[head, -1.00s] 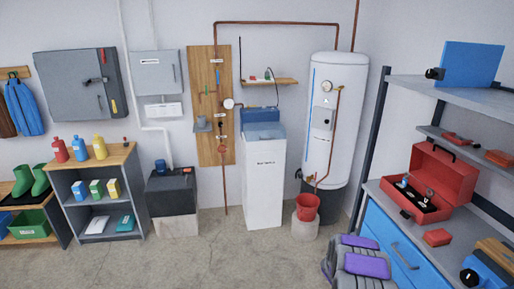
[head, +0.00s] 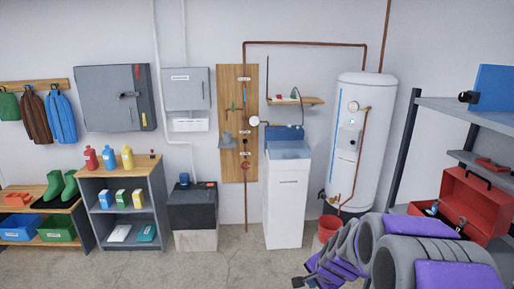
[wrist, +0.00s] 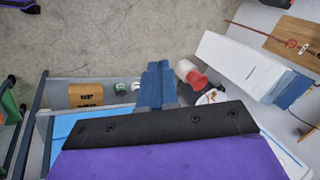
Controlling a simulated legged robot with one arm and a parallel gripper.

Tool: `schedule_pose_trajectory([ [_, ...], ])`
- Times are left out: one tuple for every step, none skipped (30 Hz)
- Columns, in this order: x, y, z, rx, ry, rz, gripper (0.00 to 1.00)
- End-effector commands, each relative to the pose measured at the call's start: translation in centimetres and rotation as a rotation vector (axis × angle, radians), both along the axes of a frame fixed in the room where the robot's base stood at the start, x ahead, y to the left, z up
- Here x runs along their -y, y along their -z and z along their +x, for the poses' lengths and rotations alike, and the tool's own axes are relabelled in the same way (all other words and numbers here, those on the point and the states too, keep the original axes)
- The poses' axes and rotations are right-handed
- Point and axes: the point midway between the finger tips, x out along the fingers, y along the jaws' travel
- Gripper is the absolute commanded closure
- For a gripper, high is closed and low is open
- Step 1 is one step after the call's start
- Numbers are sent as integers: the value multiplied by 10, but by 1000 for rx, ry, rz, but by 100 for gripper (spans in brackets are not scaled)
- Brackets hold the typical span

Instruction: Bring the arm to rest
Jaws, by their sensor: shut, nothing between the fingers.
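My arm, with its grey and purple links (head: 450,272), reaches in from the lower right of the head view, in front of the workbench shelving. No contact between the gripper and any object shows.
A metal shelving unit (head: 455,108) with an open red toolbox (head: 470,200) stands at the right, partly behind my arm. A white water heater (head: 358,150), a white sink cabinet (head: 285,205) and a low shelf (head: 125,205) line the wall. Concrete floor (head: 210,268) is clear in front.

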Motion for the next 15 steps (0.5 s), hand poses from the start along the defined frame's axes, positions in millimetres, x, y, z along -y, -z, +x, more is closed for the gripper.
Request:
schedule_pose_trajectory([
  [-9, -11, -19, -20, -67, -13, 100],
  [-14, -16, -31, -31, -106, -21, 100],
  [-20, -21, -47, -54, -161, -32, 100],
  [-24, -26, -59, -67, -201, -42, 100],
  [-28, -31, -71, -79, -240, -52, 100],
  [-33, -36, -87, -101, -291, -65, 100],
  [-36, -39, -100, -116, -329, -76, 100],
  [-39, -43, -113, -132, -368, -86, 100],
  [-42, -47, -131, -155, -419, -100, 100],
  [-44, -49, -144, -171, -455, -110, 100],
  [-45, -53, -158, -187, -493, -120, 100],
  [-46, -57, -175, -206, -541, -135, 100],
  [-47, -59, -188, -223, -576, -144, 100],
  [-47, -62, -203, -241, -612, -154, 100],
  [-47, -64, -220, -263, -658, -169, 100],
])
